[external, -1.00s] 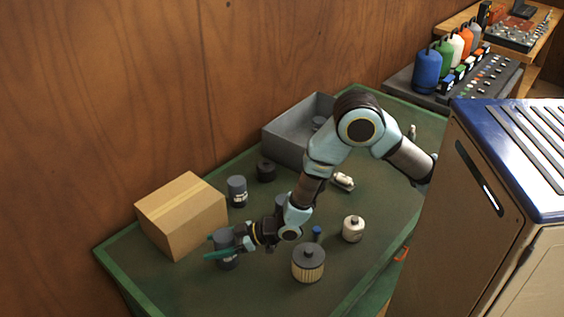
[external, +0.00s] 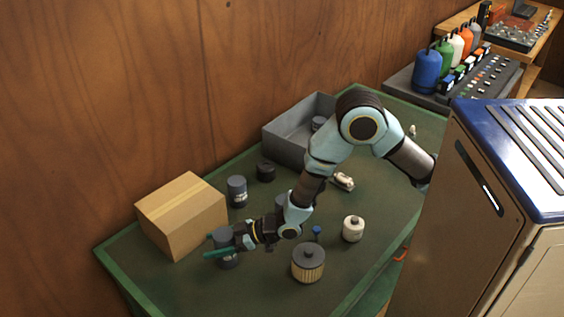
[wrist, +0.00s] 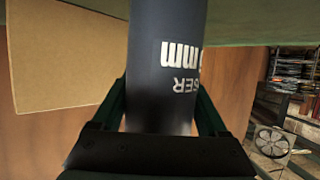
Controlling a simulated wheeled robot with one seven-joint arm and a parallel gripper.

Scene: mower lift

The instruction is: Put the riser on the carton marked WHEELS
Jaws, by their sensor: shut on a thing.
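The riser (external: 227,262) is a dark grey cylinder standing upright on the green bench. My gripper (external: 222,246) is shut on it, with one green finger on each side. In the wrist view the riser (wrist: 165,60) fills the middle between the fingers of my gripper (wrist: 162,105), with part of an upside-down "RISER" and "mm" label showing. The brown cardboard carton (external: 180,218) stands just behind and left of the riser; it also shows at the left of the wrist view (wrist: 60,60). No WHEELS marking is readable.
Another dark cylinder (external: 237,191) stands right of the carton, near a short dark one (external: 265,171). A grey bin (external: 283,146) is at the back. A ribbed filter (external: 308,265), a white canister (external: 353,229) and a small blue piece (external: 317,231) stand to the right. The carton top is clear.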

